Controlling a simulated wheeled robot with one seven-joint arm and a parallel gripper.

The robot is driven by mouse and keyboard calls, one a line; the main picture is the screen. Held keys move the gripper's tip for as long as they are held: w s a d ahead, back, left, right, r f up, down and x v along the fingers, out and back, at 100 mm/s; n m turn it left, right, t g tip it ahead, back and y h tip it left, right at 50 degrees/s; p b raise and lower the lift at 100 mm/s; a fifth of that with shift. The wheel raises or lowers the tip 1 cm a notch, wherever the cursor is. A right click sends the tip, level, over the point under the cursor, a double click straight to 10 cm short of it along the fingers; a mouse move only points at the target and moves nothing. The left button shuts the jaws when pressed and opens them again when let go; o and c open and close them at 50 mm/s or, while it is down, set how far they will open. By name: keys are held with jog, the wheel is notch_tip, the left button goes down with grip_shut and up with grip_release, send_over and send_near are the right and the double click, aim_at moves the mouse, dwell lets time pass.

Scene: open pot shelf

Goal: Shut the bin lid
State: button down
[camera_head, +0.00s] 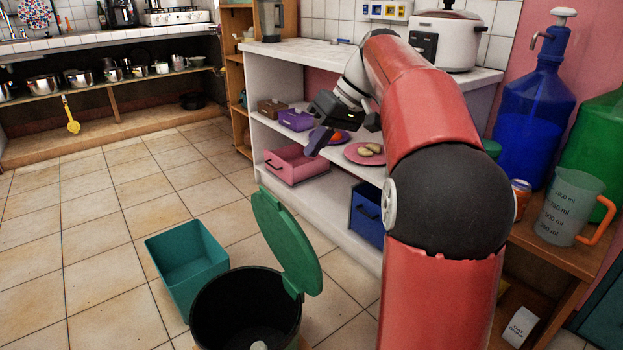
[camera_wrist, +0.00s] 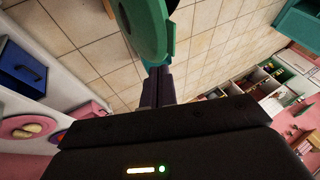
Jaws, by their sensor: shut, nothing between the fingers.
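The bin (camera_head: 222,318) stands on the tiled floor at the bottom of the head view, its dark mouth uncovered. Its green lid (camera_head: 284,240) stands up, raised on the hinge at the bin's right side. The lid also shows at the top of the wrist view (camera_wrist: 148,28). My gripper (camera_head: 314,148) is above and slightly right of the lid in the head view, shut and empty. In the wrist view its fingers (camera_wrist: 156,80) point toward the lid and overlap its lower edge; I cannot tell whether they touch.
A teal open box (camera_head: 187,262) stands on the floor left of the bin. A white shelf (camera_head: 320,195) behind holds a pink drawer (camera_head: 295,165), a blue drawer (camera_head: 367,215) and a pink plate (camera_head: 362,155). Floor at the left is clear.

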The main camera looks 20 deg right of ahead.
jog(key=b+x, duration=0.3)
jog(key=x, duration=0.7)
jog(key=shift+w+a+f, duration=0.1)
jog(key=shift+w+a, duration=0.05)
jog(key=shift+a, duration=0.2)
jog(key=shift+a+f, duration=0.1)
jog(key=shift+a, duration=0.45)
